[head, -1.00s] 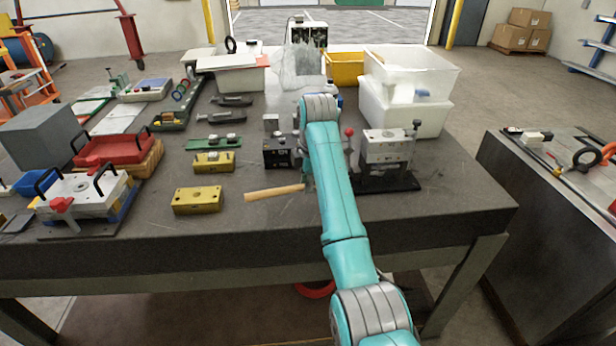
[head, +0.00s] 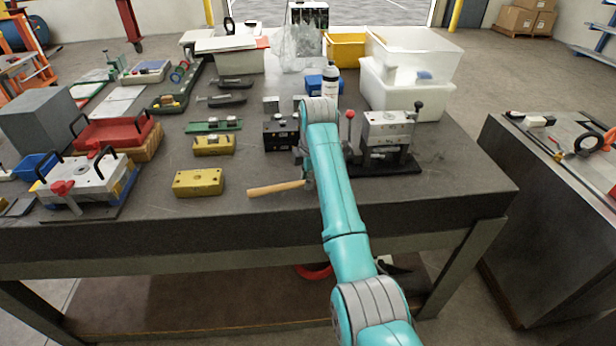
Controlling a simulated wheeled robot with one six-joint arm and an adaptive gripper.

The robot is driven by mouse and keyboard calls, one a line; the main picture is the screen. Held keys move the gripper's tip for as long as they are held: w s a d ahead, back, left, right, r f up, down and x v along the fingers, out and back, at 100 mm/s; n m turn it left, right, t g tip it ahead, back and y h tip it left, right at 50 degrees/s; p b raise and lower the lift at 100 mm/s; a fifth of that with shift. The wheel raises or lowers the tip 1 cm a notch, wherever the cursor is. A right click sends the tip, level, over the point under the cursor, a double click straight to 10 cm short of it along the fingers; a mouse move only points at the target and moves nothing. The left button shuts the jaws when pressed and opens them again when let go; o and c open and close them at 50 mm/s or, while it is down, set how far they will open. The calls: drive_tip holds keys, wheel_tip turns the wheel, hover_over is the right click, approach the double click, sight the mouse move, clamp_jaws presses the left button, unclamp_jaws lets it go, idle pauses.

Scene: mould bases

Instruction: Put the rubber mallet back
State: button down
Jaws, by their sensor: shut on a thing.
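The rubber mallet shows as a pale wooden handle (head: 275,189) pointing left from beside my teal arm, over the near part of the grey table (head: 440,185). Its head is hidden behind my arm. My gripper (head: 307,180) is mostly hidden behind the arm link, at the right end of the handle, and is shut on the mallet. I cannot tell exactly how high the mallet is above the table top.
A yellow block (head: 198,182) lies left of the handle. A black block (head: 281,134) stands behind it. A metal mould on a black base (head: 385,168) is close right of my arm. White bins (head: 405,100) and a spray can (head: 330,84) stand farther back.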

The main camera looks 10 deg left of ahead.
drive_tip(key=c, duration=1)
unclamp_jaws()
drive_tip(key=shift+o, duration=0.2)
